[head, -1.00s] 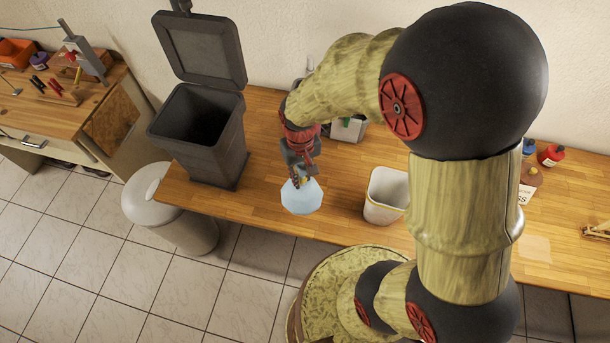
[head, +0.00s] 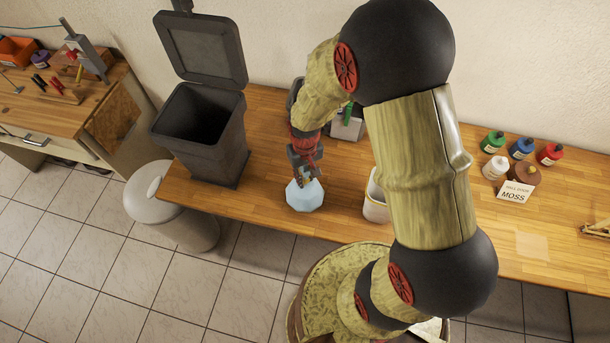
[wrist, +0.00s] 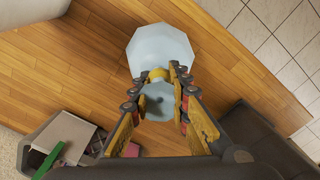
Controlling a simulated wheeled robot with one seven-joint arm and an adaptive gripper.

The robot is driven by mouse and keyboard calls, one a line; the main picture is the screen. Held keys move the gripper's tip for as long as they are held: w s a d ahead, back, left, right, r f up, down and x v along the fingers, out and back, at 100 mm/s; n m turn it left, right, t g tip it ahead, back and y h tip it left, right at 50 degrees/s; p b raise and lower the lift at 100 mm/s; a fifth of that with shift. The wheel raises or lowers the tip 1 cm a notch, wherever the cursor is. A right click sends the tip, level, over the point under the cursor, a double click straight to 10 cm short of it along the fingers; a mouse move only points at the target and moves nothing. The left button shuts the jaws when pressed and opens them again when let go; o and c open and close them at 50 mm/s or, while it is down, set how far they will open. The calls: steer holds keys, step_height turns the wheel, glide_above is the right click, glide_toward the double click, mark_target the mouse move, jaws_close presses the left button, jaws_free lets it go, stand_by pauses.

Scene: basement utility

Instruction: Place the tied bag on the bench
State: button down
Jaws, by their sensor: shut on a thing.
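The tied bag (head: 304,197) is pale blue and faceted, with a yellow tie at its neck that shows in the wrist view. My gripper (head: 304,177) points down and is shut on the bag's neck. In the wrist view the bag (wrist: 160,48) hangs beyond the fingertips (wrist: 157,82), its gathered top between the fingers. The bag is over the wooden bench (head: 260,140), near its front edge. I cannot tell for sure whether its underside touches the wood.
A dark grey bin (head: 205,140) with its lid up stands to the left on the bench. A white bin (head: 375,205) is to the right, partly behind my arm. A grey container (head: 347,125) is behind. Bottles and a MOSS card (head: 514,192) are farther right.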

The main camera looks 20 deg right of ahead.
steer(key=c, duration=1.7)
jaws_free()
steer(key=shift+f, duration=0.15)
step_height(320, 180, up, 12)
steer(key=shift+b, duration=0.5)
steer(key=s+r+t, duration=0.2)
steer(key=s+r, duration=0.2)
steer(key=r, duration=0.3)
steer(key=s+r+t, duration=0.1)
steer(key=s+r, duration=0.4)
steer(key=r, duration=0.2)
steer(key=s+r+t, duration=0.2)
steer(key=s+r, duration=0.3)
steer(key=r, duration=0.2)
steer(key=shift+a+t, duration=0.1)
steer(key=shift+t, duration=0.2)
steer(key=shift+f, duration=0.1)
